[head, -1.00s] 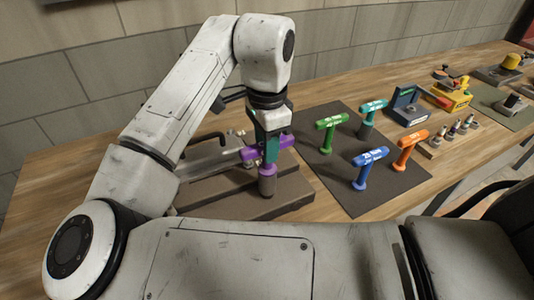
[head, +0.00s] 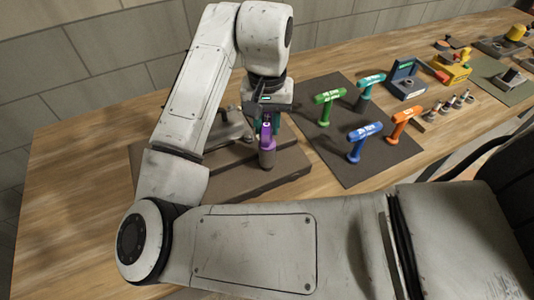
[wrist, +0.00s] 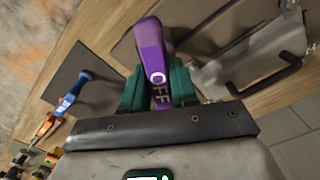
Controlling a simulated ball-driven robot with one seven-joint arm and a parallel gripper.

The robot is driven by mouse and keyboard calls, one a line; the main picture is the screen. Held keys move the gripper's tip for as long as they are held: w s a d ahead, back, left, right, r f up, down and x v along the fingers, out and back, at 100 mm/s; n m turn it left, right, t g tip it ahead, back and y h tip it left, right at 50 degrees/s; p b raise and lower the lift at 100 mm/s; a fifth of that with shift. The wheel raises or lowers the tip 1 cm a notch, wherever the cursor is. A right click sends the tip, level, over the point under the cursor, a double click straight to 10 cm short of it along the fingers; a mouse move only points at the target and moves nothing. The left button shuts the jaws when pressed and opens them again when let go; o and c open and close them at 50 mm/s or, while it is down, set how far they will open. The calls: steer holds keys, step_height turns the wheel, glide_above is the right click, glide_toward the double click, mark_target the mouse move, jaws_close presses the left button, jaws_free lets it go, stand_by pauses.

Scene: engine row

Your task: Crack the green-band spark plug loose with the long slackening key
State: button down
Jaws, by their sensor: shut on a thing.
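A purple T-handled key (head: 267,143) stands over the brown base block (head: 285,181), its dark lower socket near the block's front. My gripper (wrist: 158,90) is shut on the key's purple crossbar, with a green finger on each side. The wrist view shows the crossbar (wrist: 150,45) with white letters reading "OFF". In the head view the crossbar points towards the camera, so it looks short. The green-band spark plug cannot be made out; whether the key sits on a plug is hidden.
On the dark mat (head: 385,165) to the right stand green (head: 328,97), teal (head: 370,81), blue (head: 364,131) and orange (head: 404,115) T-handled keys. Small plugs (head: 450,104) stand in a row beyond the mat. A grey metal part (head: 230,125) lies on the block left of my gripper.

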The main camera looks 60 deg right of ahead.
steer(key=n, duration=0.5)
steer(key=shift+r, duration=0.1)
stand_by(0.3)
steer(key=m, duration=0.4)
steer(key=shift+b, duration=0.4)
steer(key=m+b, duration=0.1)
steer(key=m, duration=0.3)
steer(key=shift+m, duration=0.3)
steer(key=m+b, duration=0.1)
steer(key=m, duration=0.3)
steer(key=shift+m, duration=0.3)
steer(key=m+b, duration=0.1)
steer(key=m, duration=0.2)
steer(key=shift+m, duration=0.3)
steer(key=shift+r, duration=0.1)
